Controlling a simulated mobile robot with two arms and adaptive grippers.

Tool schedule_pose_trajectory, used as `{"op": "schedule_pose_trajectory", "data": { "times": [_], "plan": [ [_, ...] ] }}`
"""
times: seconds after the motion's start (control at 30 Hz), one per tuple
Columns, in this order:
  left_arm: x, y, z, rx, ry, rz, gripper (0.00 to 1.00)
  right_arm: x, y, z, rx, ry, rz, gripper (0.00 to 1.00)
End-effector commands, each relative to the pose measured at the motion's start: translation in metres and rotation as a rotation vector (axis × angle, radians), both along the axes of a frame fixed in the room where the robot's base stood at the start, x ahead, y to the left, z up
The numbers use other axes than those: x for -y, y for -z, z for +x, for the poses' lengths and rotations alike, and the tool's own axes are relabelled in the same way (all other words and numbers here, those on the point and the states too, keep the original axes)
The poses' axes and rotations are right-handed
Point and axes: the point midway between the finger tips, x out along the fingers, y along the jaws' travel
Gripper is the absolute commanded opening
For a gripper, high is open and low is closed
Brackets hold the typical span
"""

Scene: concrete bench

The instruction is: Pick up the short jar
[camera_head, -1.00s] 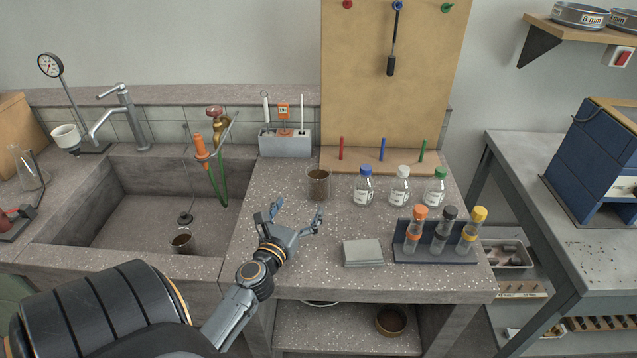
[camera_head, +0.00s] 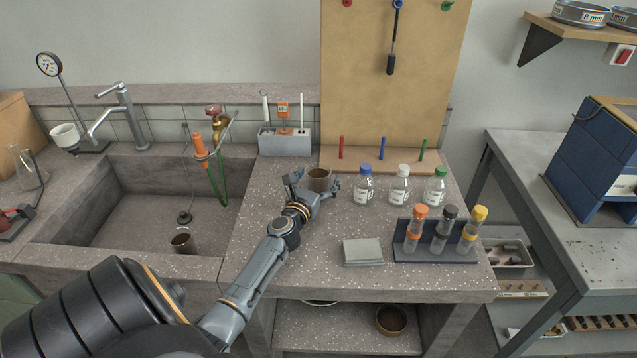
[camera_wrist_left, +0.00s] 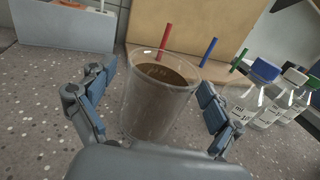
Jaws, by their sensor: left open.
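A clear jar (camera_head: 319,178) with brown contents stands upright on the speckled bench, in front of the tan board. It fills the middle of the left wrist view (camera_wrist_left: 158,95). My left gripper (camera_head: 314,184) is open, with one finger on each side of this jar. In the wrist view a gap shows at the left finger; the right finger is close to the wall, and contact there is unclear. The gripper's palm hides the jar's base. My right gripper is out of view.
Three capped bottles (camera_head: 400,187) stand just right of the jar. A tube rack (camera_head: 435,248) and a grey slab stack (camera_head: 362,252) are nearer the front edge. A grey holder box (camera_head: 285,141) stands behind. The sink (camera_head: 110,200) opens on the left.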

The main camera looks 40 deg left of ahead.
Motion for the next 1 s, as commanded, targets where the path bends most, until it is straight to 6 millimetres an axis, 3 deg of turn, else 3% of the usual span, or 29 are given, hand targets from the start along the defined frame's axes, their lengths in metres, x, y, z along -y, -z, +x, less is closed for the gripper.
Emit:
{"op": "schedule_pose_trajectory", "data": {
  "times": [0.23, 0.57, 1.0],
  "plan": [
    [-0.001, 0.0, 0.002, -0.001, 0.0, 0.0, 0.91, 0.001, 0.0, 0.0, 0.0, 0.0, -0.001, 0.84],
    [-0.001, 0.0, 0.002, -0.001, 0.0, 0.0, 0.27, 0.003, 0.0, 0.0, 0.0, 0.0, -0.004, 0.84],
    [-0.001, -0.013, 0.002, 0.001, 0.0, 0.003, 0.27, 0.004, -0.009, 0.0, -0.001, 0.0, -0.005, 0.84]
  ]
}}
